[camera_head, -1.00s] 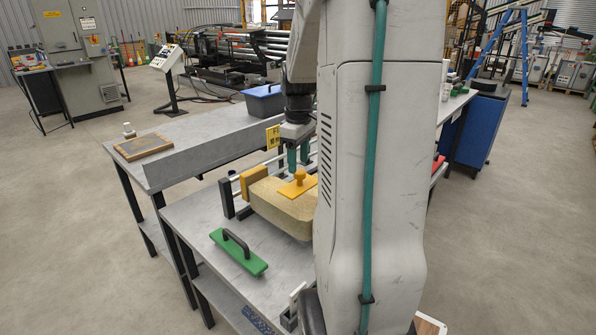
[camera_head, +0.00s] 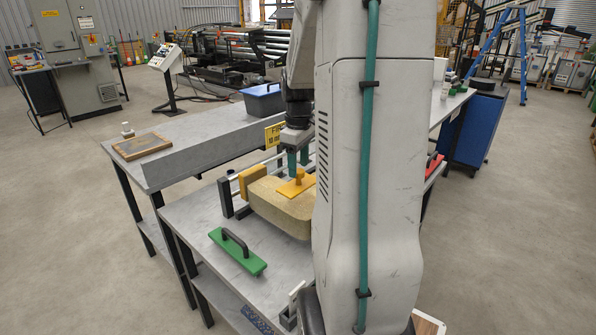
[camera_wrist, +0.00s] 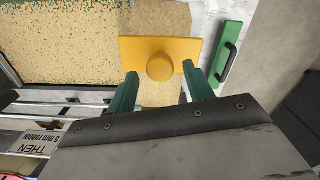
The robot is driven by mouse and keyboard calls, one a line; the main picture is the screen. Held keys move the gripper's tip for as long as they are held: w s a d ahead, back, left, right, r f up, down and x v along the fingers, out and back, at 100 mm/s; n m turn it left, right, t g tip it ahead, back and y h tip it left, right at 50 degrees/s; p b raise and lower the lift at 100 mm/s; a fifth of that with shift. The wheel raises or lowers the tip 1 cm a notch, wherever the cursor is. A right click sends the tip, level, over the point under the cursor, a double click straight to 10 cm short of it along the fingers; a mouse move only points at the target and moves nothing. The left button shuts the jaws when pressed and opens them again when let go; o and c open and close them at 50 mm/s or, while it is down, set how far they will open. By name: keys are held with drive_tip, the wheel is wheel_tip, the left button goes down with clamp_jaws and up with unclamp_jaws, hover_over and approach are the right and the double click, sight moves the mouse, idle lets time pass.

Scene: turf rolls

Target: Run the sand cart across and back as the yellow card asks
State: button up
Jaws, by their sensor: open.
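Metal rails (camera_head: 262,165) run behind the block, with a yellow block (camera_head: 251,178) at their left end. A green plate with black handle (camera_head: 237,250) lies in front. A speckled sandy surface (camera_wrist: 60,45) fills the wrist view's upper left. A blue bin (camera_head: 263,99) stands on the rear bench.

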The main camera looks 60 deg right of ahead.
sight(299, 170)
drive_tip(key=shift+f, duration=1.8)
drive_tip(key=shift+c, duration=0.3)
clamp_jaws()
drive_tip(key=shift+d, duration=0.1)
